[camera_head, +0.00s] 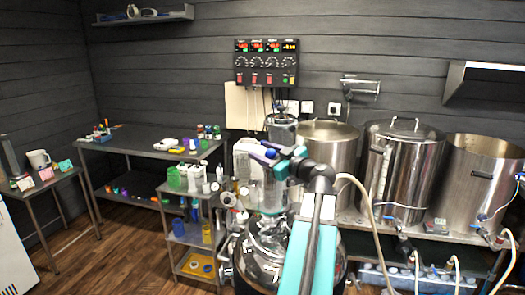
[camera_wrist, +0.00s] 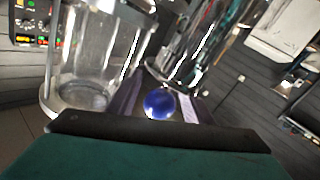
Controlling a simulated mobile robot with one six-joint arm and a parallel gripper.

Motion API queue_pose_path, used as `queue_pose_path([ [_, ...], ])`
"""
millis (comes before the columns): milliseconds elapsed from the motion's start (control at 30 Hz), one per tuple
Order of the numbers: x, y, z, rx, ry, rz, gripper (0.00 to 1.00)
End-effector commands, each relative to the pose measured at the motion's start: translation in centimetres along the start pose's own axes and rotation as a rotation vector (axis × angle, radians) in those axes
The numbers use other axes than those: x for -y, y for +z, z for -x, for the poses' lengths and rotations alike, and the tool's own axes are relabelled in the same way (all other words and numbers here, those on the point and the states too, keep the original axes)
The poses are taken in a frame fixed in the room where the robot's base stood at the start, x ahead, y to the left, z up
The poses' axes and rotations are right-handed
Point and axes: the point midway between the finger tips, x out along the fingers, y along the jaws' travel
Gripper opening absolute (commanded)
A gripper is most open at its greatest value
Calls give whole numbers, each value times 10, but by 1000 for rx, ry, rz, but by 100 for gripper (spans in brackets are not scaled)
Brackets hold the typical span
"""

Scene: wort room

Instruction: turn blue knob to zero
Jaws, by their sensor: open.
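The round blue knob (camera_wrist: 159,103) shows in the wrist view, between the two fingers of my gripper (camera_wrist: 160,94). A gap shows on each side of it, so my gripper is open around or just in front of it; I cannot tell how deep the knob sits. In the head view my gripper (camera_head: 280,160) points left at the upper part of the glass-and-steel vessel, with a blue patch (camera_head: 270,153) at its tip. The knob's pointer and any zero mark cannot be made out.
A clear glass cylinder (camera_wrist: 95,60) stands close on the left in the wrist view. Steel kettles (camera_head: 405,165) with hoses stand to the right. A control panel (camera_head: 266,62) hangs on the wall. A small cart (camera_head: 195,235) with bottles and cups stands left of the vessel.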

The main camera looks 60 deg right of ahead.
Motion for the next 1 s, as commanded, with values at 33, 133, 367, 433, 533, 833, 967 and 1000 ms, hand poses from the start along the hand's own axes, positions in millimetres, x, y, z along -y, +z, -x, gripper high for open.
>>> queue_pose_path([
  [33,0,0,-1,0,0,0,46],
  [133,0,0,-2,0,0,0,46],
  [367,0,0,-2,0,0,0,37],
  [433,1,0,-2,0,-1,0,25],
  [533,0,0,-2,0,-1,0,8],
  [833,1,1,-2,-3,-7,0,5],
  [967,1,1,-3,-8,-20,0,5],
  [1000,1,2,-3,-10,-25,0,5],
])
